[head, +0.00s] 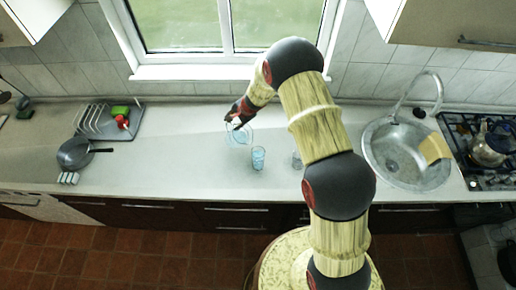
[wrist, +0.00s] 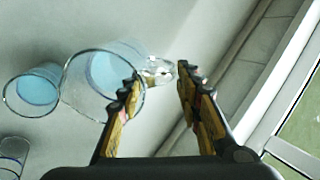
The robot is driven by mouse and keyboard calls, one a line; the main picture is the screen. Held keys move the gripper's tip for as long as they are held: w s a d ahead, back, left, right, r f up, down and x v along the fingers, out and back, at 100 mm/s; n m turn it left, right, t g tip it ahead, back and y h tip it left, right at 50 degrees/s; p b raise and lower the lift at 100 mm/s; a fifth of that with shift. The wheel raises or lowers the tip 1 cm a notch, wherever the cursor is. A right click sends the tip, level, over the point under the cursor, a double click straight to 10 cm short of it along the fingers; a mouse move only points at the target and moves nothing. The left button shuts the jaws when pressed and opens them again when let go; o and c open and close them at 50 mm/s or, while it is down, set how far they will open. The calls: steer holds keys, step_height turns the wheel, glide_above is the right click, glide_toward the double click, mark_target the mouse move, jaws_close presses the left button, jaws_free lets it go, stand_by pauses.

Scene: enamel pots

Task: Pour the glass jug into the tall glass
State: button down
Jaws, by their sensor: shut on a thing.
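The glass jug (head: 246,136) is clear with pale blue contents. It is at my gripper (head: 236,123), near the middle of the counter. In the wrist view the jug (wrist: 101,82) has its round rim towards the camera, and its handle (wrist: 157,73) lies between the fingertips of my gripper (wrist: 158,84), which is shut on it. A tall glass (head: 258,158) with blue contents stands just in front and to the right of the jug. It also shows in the wrist view (wrist: 34,91), left of the jug's rim. I cannot tell how far the jug is tilted.
Another clear glass (head: 296,160) stands right of the tall glass, partly beside my arm. A sink (head: 381,170) and a hob with a kettle (head: 492,145) are at right. A dish rack (head: 96,122) and a pan (head: 75,153) are at left. The left-middle counter is clear.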

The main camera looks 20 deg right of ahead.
steer(key=shift+w+a+p, duration=0.25)
steer(key=shift+w+p, duration=0.1)
steer(key=shift+p, duration=1.35)
steer(key=g+p, duration=0.1)
steer(key=p, duration=0.2)
steer(key=shift+w+a+f+h+p, duration=0.25)
steer(key=shift+w+f+h+p, duration=0.05)
steer(key=shift+w+f+p, duration=0.1)
steer(key=shift+w+a+f+b, duration=0.25)
steer(key=shift+f+b, duration=0.1)
steer(key=shift+f, duration=0.15)
steer(key=shift+w+f+g+h, duration=0.1)
steer(key=shift+w+g+h, duration=0.2)
steer(key=shift+g, duration=0.1)
steer(key=shift+w+a+f+g+b, duration=0.3)
steer(key=shift+a+f+b, duration=0.05)
steer(key=shift+f, duration=0.05)
steer(key=w+f+g+b, duration=0.1)
steer(key=a+f+h+b, duration=0.1)
steer(key=b, duration=0.1)
steer(key=w+f+g+b, duration=0.1)
steer(key=shift+w+a+f+g+h+b, duration=0.2)
steer(key=shift+w+f+g+h+b, duration=0.1)
steer(key=shift+f+h, duration=0.1)
